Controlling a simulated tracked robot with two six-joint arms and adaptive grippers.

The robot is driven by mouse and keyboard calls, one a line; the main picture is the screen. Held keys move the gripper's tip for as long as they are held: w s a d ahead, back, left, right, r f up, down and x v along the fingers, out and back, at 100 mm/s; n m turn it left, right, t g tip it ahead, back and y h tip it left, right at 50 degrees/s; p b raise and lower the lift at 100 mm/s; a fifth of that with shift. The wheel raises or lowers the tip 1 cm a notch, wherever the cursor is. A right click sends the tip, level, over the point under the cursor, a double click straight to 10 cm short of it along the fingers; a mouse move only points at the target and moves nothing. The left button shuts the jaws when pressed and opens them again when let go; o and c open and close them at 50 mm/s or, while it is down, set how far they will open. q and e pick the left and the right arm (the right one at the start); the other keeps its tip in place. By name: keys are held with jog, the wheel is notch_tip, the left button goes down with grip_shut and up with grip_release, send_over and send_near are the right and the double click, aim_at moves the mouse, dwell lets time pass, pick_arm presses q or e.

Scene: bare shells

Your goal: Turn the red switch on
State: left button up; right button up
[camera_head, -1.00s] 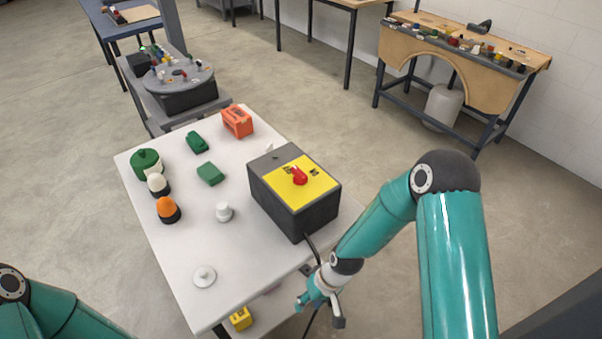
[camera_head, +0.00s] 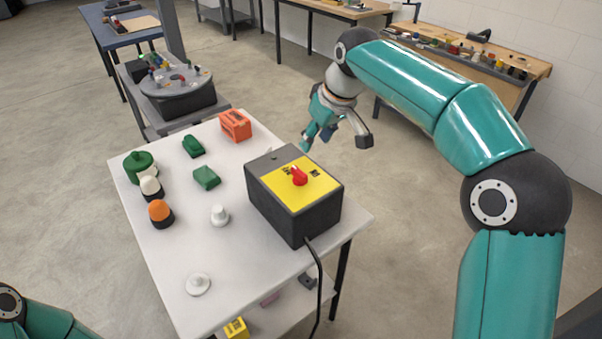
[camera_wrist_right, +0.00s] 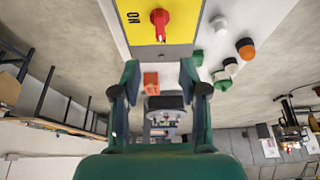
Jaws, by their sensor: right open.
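The red switch (camera_head: 299,176) is a rotary knob on the yellow top plate (camera_head: 290,192) of a dark grey box (camera_head: 300,219) on the white table. In the right wrist view the red switch (camera_wrist_right: 160,20) shows at the top, with the word ON printed on the yellow plate (camera_wrist_right: 133,16) left of it. My right gripper (camera_head: 335,146) is open and empty, held beyond and to the right of the box, apart from the switch. Its two fingers also show in the right wrist view (camera_wrist_right: 158,92). Of my left arm only a link shows at the lower left; its gripper is out of view.
The white table (camera_head: 175,253) also holds an orange block (camera_head: 236,125), green blocks (camera_head: 206,178), a white knob (camera_head: 219,215), an orange-topped button (camera_head: 160,213) and a white disc (camera_head: 198,285). A black cable (camera_head: 319,284) hangs from the box. Floor right of the table is clear.

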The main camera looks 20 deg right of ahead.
aim_at(300, 172)
jog(key=p+x, duration=0.1)
jog(key=x, duration=1.3)
jog(key=shift+f, duration=0.45)
jog(key=shift+c, duration=0.2)
grip_shut()
